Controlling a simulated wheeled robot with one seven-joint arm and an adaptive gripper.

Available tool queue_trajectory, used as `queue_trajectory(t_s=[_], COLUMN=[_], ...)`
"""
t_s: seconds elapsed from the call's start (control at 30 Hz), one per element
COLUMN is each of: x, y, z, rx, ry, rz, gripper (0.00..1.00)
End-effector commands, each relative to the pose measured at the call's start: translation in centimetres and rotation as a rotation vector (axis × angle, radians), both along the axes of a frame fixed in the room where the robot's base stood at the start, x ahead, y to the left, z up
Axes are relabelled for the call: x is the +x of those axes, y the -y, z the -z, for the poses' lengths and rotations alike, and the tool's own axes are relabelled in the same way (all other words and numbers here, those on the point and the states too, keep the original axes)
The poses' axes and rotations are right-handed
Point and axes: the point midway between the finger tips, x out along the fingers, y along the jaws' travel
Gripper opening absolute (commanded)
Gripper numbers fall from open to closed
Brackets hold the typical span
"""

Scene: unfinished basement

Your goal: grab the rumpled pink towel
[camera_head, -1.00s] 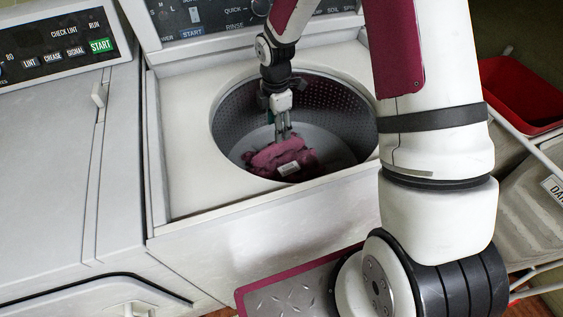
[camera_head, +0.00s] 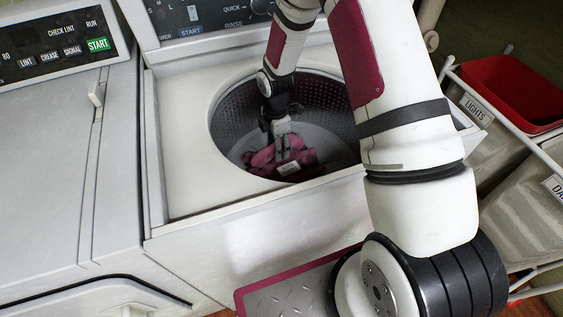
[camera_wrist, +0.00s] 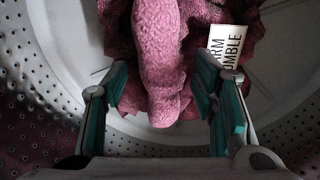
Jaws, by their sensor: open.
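The rumpled pink towel (camera_head: 264,160) lies on the bottom of the washer drum (camera_head: 232,118). A white care label shows on it. In the wrist view the towel (camera_wrist: 158,55) fills the upper middle, and one thick fold hangs between the fingers. My gripper (camera_head: 282,153) is down inside the drum at the towel. In the wrist view my gripper (camera_wrist: 162,100) is open, with its teal-padded fingers on either side of the fold. A small gap shows on the left of the fold; on the right I cannot tell whether finger and cloth touch.
The drum wall surrounds my gripper, and the washer's white top (camera_head: 185,150) frames the opening. A dryer (camera_head: 50,180) stands at left. At right are a red bin (camera_head: 515,90) and a laundry sorter with a "LIGHTS" label (camera_head: 476,109).

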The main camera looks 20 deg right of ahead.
Motion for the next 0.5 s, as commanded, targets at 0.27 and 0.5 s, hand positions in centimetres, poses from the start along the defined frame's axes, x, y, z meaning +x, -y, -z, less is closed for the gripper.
queue_trajectory(t_s=[0.27, 0.5], x=[-0.01, 0.0], y=[0.0, 0.0], z=[-0.03, -0.04], rx=[0.0, 0.0], ry=[0.0, 0.0], rz=[0.0, 0.0], gripper=[0.0, 0.0])
